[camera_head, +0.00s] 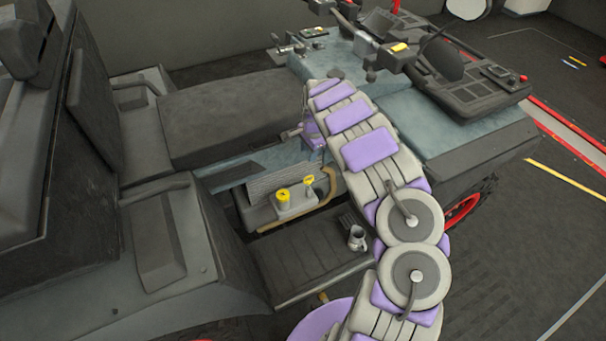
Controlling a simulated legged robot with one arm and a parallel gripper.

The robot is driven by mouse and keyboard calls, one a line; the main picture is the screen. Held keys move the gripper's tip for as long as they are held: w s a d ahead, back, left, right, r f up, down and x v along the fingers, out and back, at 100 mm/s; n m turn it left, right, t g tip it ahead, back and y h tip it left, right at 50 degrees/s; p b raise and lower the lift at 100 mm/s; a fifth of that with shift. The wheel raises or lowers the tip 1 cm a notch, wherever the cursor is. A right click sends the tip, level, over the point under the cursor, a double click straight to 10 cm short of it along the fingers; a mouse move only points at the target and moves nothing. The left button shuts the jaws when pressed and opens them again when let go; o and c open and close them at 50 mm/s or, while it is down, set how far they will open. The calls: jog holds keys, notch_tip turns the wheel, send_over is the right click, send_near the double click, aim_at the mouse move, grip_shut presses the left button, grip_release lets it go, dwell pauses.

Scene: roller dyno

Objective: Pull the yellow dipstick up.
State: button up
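Two yellow parts sit on a light grey block in the open bay beside the vehicle seat. The thinner one on the right, with a small handle on a short stem, looks like the yellow dipstick (308,180). The one on the left is a wider yellow cap (283,195). The dipstick looks upright in the block. My arm rises from the bottom right and bends over at the top. My gripper (307,133) appears at its far end, small and partly hidden, above and apart from the dipstick. Its fingers are too unclear to tell open or shut.
A curved tan hose (326,185) runs right beside the dipstick. A metal jug (357,238) stands on the dark footboard (300,262). Handlebars and a front rack (470,85) are at the upper right.

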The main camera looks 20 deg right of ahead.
jog(key=b, duration=0.2)
send_near(307, 177)
jog(key=f, duration=0.2)
jog(key=f+b, duration=0.1)
jog(key=f, duration=0.2)
jog(key=w+f+b, duration=0.1)
jog(key=f, duration=0.1)
jog(key=shift+w+a+f, duration=0.15)
jog(key=shift+f, duration=0.05)
jog(key=shift+d+f, duration=0.3)
jog(key=shift+a, duration=0.5)
jog(key=shift+c, duration=0.4)
jog(key=shift+d, duration=0.3)
grip_shut()
jog(key=shift+w+r, duration=0.1)
